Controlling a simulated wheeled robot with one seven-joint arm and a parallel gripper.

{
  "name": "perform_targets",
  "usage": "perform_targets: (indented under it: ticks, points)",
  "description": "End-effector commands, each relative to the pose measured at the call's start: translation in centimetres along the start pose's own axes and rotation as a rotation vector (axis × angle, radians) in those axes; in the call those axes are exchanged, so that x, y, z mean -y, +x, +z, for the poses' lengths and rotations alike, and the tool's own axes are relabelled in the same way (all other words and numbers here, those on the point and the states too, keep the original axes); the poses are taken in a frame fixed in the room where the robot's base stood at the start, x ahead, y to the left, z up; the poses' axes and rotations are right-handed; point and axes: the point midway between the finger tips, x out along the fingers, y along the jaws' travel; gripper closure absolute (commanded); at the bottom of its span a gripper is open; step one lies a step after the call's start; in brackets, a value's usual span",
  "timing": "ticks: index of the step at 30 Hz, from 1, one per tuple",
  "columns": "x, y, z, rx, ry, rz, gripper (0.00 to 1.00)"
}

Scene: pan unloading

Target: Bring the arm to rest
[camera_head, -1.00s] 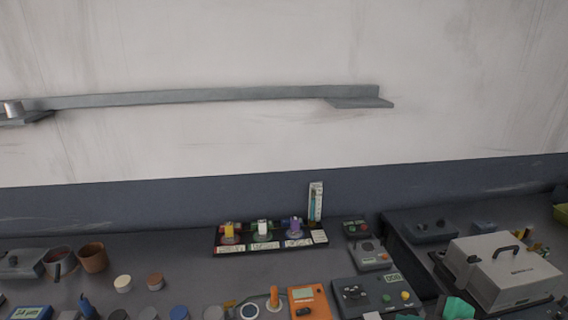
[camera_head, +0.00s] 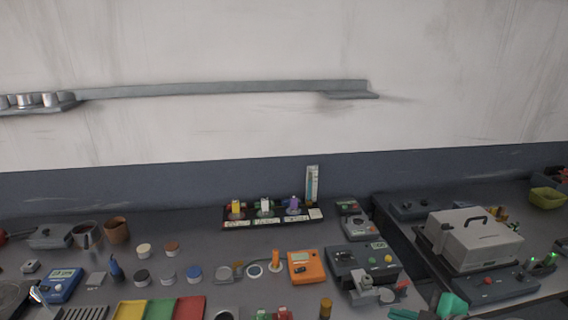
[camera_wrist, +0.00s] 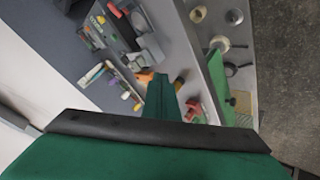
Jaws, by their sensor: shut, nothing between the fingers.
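In the wrist view my gripper (camera_wrist: 162,92) shows as a narrow green piece reaching forward from a dark bar and a wide green body. Its fingers are together with nothing held between them. It points over the workbench, and I see no contact with anything. In the head view a teal shape (camera_head: 450,303) shows at the lower right, in front of the grey case; I cannot tell whether it is part of my arm.
The workbench (camera_head: 225,284) is crowded with pots, round lids, meters and coloured trays. A grey case (camera_head: 474,240) stands on the right. A black rack (camera_head: 272,222) stands near the wall. A wall shelf (camera_head: 220,89) holds metal cups (camera_head: 30,100) at its left end.

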Motion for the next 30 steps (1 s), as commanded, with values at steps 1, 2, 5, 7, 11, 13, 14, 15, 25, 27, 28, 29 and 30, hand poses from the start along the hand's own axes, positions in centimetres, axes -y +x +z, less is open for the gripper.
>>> perform_targets:
  ticks: [1, 2, 5, 7, 11, 13, 14, 15, 25, 27, 28, 29, 30]
  points:
    - [-0.1, 0.5, -0.9, -0.022, 0.0, 0.009, 1.0]
    - [-0.2, 0.6, -1.3, -0.032, 0.001, 0.015, 1.0]
    - [-0.7, 1.2, -3.0, -0.074, 0.005, 0.04, 1.0]
    - [-1.0, 1.7, -4.3, -0.106, 0.01, 0.059, 1.0]
    - [-1.7, 2.4, -7.0, -0.177, 0.021, 0.098, 1.0]
    - [-2.0, 2.9, -8.8, -0.223, 0.032, 0.122, 1.0]
    - [-2.2, 3.0, -9.6, -0.245, 0.038, 0.135, 1.0]
    - [-2.4, 3.3, -10.8, -0.278, 0.047, 0.151, 1.0]
    - [-3.9, 4.0, -21.3, -0.609, 0.214, 0.321, 1.0]
    - [-3.9, 3.9, -22.9, -0.672, 0.262, 0.352, 1.0]
    - [-3.9, 3.8, -23.4, -0.697, 0.285, 0.365, 1.0]
    - [-3.8, 3.8, -23.9, -0.721, 0.307, 0.377, 1.0]
    - [-3.7, 3.7, -24.5, -0.752, 0.339, 0.394, 1.0]
